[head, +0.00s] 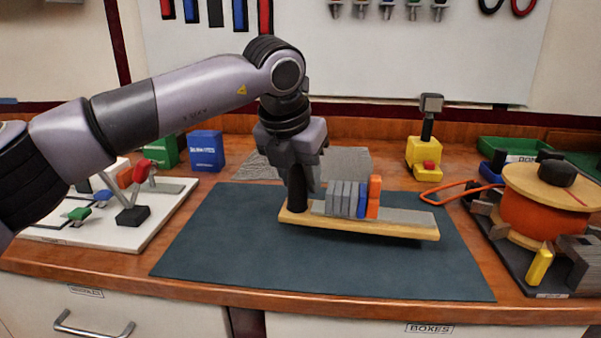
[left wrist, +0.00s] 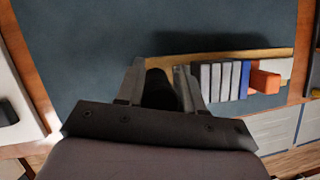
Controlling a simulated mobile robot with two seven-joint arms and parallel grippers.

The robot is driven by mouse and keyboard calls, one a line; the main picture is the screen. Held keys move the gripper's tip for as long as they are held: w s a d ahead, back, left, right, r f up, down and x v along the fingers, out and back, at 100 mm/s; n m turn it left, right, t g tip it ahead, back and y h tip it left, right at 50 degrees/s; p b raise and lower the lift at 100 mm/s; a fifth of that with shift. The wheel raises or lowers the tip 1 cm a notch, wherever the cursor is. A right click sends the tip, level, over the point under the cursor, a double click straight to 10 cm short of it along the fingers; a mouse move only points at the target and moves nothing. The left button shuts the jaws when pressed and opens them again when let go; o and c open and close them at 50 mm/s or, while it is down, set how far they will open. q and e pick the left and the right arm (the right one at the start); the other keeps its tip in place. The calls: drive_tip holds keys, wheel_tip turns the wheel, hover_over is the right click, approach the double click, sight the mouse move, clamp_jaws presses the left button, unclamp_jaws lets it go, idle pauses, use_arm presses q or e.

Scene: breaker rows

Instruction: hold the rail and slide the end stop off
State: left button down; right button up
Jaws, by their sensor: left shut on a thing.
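The rail (head: 408,216) is a grey strip on a light wooden board (head: 365,227) over the dark mat. A row of grey breaker blocks (head: 342,197), a blue block (head: 362,201) and an orange block (head: 374,197), which looks like the end stop, sits on it. Bare rail shows right of the orange block. My left gripper (head: 299,184) is shut on the black post (head: 297,196) at the board's left end. In the left wrist view, the post (left wrist: 157,90) stands between the fingers and the orange block (left wrist: 264,80) is to the right. My right gripper is not in view.
The dark mat (head: 230,245) is clear in front of the board. A white board with levers (head: 110,233) is at left. A large orange spool (head: 545,212) stands at right, a yellow device (head: 424,155) behind, and a blue box (head: 206,151) back left.

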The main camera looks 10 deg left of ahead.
sight(302, 198)
use_arm(q)
drive_tip(key=shift+f+b, duration=1.35)
drive_tip(key=shift+f, duration=0.45)
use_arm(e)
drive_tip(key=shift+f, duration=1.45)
use_arm(q)
drive_tip(key=shift+d+f, duration=0.1)
drive_tip(key=shift+f, duration=0.3)
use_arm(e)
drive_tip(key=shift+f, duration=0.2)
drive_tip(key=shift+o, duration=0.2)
